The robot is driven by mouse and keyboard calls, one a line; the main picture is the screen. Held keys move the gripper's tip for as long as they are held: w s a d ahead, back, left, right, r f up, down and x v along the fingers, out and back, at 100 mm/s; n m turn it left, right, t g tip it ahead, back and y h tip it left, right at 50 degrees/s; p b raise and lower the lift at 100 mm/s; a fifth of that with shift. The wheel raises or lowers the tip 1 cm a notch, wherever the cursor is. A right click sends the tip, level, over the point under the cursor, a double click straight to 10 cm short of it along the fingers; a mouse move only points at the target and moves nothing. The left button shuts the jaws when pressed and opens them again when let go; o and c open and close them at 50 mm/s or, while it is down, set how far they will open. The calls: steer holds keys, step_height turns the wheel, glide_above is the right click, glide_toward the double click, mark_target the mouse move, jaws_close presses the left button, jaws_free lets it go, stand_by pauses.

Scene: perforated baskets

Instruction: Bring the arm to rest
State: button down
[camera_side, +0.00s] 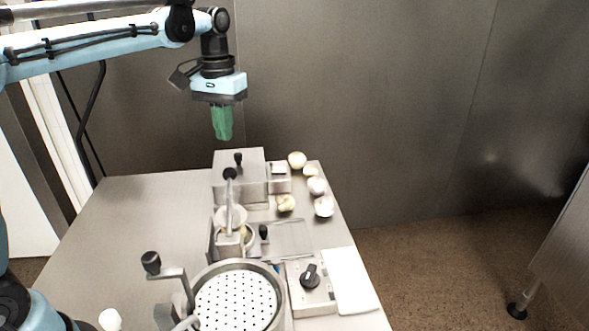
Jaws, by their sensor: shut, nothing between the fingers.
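My gripper (222,123) has green fingers and hangs pointing down from my light-blue arm at the upper left of the side view. Its fingers are together with nothing between them. It is in the air above the back of the metal table (125,215), over a closed metal box with a black knob (238,167), and apart from it.
A perforated round basket (236,302) sits at the table's front. A device with a black knob (310,278) and a white board (350,280) are right of it. Several pale round items (317,186) lie along the right edge. The table's left part is mostly clear.

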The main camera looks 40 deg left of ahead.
steer(key=s+d+f+m+t, duration=0.1)
steer(key=s+d+f+t, duration=0.1)
steer(key=s, duration=0.5)
steer(key=s+d+f+m+t, duration=0.2)
steer(key=s+d+f+t, duration=0.1)
steer(key=s+f+t, duration=0.2)
steer(key=shift+s+f, duration=0.5)
steer(key=shift+s, duration=0.7)
